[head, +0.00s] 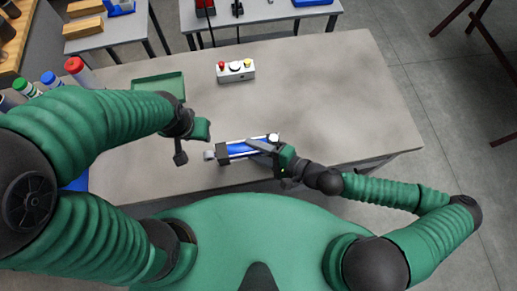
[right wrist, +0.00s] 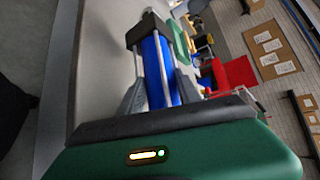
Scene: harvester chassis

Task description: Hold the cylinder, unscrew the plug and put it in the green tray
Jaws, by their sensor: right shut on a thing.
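The cylinder (head: 240,149) lies near the table's front edge, with a blue body, silver rods and a dark end block at its left. A small grey plug (head: 209,155) sticks out from that left end. My right gripper (head: 270,147) is shut on the cylinder's right part. In the right wrist view the blue cylinder (right wrist: 155,55) runs between the fingers of my right gripper (right wrist: 160,98). My left gripper (head: 192,145) is open and empty, just left of and above the plug, apart from it. The green tray (head: 146,83) lies further back on the table and looks empty.
Bottles with coloured caps (head: 75,68) stand at the left, partly behind my left arm. The table's right side is clear.

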